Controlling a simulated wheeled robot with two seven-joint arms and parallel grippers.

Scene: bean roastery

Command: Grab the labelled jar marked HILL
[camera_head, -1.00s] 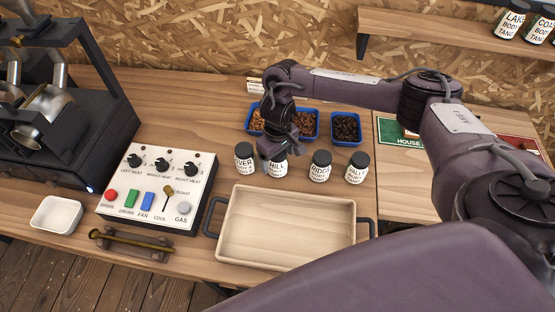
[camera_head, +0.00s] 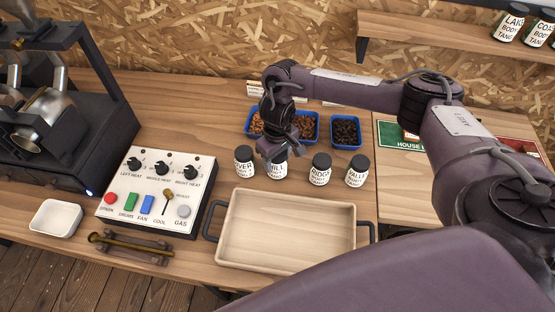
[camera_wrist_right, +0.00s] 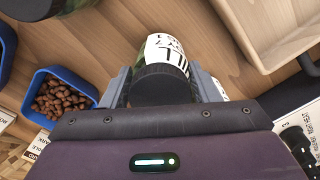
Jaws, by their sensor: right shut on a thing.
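The HILL jar (camera_head: 277,170) has a dark lid and a white label. It stands in a row of labelled jars in the head view, its upper part partly hidden by my right gripper (camera_head: 272,156). In the right wrist view the HILL jar (camera_wrist_right: 166,62) sits between the two fingers of my right gripper (camera_wrist_right: 164,90), which is shut on it. Its label shows the letters of HILL. Whether the jar touches the table is hard to tell. My left gripper is in neither view.
The RIVER jar (camera_head: 244,161) stands close left; the RIDGE jar (camera_head: 320,169) and another jar (camera_head: 357,170) stand right. Blue bean trays (camera_head: 346,131) lie behind. A wooden tray (camera_head: 287,264) lies in front. A control box (camera_head: 150,205) and roaster (camera_head: 60,150) are left.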

